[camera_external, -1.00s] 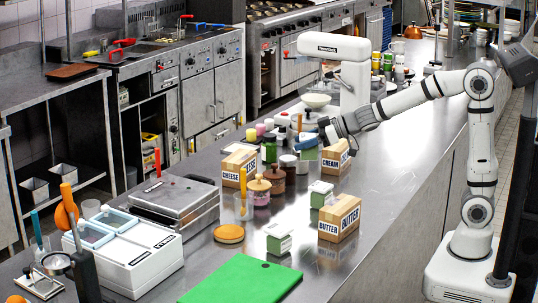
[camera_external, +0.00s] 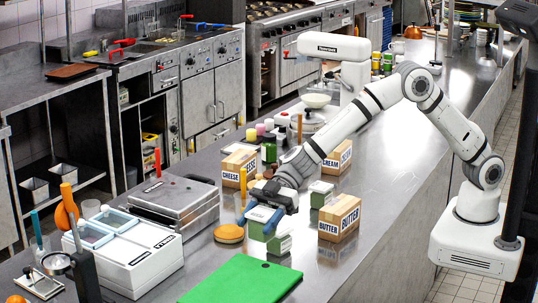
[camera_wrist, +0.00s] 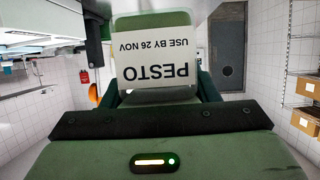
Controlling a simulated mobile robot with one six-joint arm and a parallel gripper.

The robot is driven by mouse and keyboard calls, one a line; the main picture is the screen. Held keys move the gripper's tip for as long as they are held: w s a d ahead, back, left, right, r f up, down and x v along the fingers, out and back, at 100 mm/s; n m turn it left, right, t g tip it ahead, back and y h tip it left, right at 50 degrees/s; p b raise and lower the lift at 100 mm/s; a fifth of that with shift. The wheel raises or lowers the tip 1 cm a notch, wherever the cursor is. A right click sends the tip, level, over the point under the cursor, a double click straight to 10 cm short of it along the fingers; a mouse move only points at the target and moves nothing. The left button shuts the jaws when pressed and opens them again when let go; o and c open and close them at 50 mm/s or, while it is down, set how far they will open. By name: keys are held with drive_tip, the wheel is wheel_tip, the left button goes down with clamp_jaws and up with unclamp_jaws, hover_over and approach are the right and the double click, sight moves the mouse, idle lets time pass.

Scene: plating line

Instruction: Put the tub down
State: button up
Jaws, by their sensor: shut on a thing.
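My gripper (camera_external: 264,214) is shut on a green tub (camera_external: 257,231), which hangs under its blue fingers just above the counter or close to it; I cannot tell whether it touches. In the wrist view the tub (camera_wrist: 160,93) fills the upper middle, with a white label reading PESTO, USE BY 26 NOV, upside down. A further such tub (camera_external: 320,194) stands behind, to the right.
A butter box (camera_external: 338,218) stands to the right, with cheese (camera_external: 238,167) and cream (camera_external: 337,158) boxes behind. An orange-brown round lid (camera_external: 229,234) lies left of the tub. A green board (camera_external: 243,280) lies in front. The counter right of the butter box is clear.

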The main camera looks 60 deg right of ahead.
drive_tip(key=shift+s+a+f+n+g, duration=0.3)
drive_tip(key=shift+s+a+f+g, duration=0.1)
drive_tip(key=shift+s+a+f, duration=0.3)
hover_over(261, 281)
wheel_tip(261, 281, down, 4)
drive_tip(key=shift+a+f+p, duration=0.1)
drive_tip(key=shift+f+p, duration=0.2)
drive_tip(key=shift+f, duration=2.2)
drive_tip(key=shift+f, duration=0.1)
drive_tip(key=o, duration=1.1)
drive_tip(key=shift+f, duration=0.1)
drive_tip(key=shift+r, duration=0.25)
drive_tip(key=b+v, duration=0.1)
drive_tip(key=v, duration=1.1)
drive_tip(key=shift+f+b, duration=0.15)
drive_tip(key=shift+b, duration=0.25)
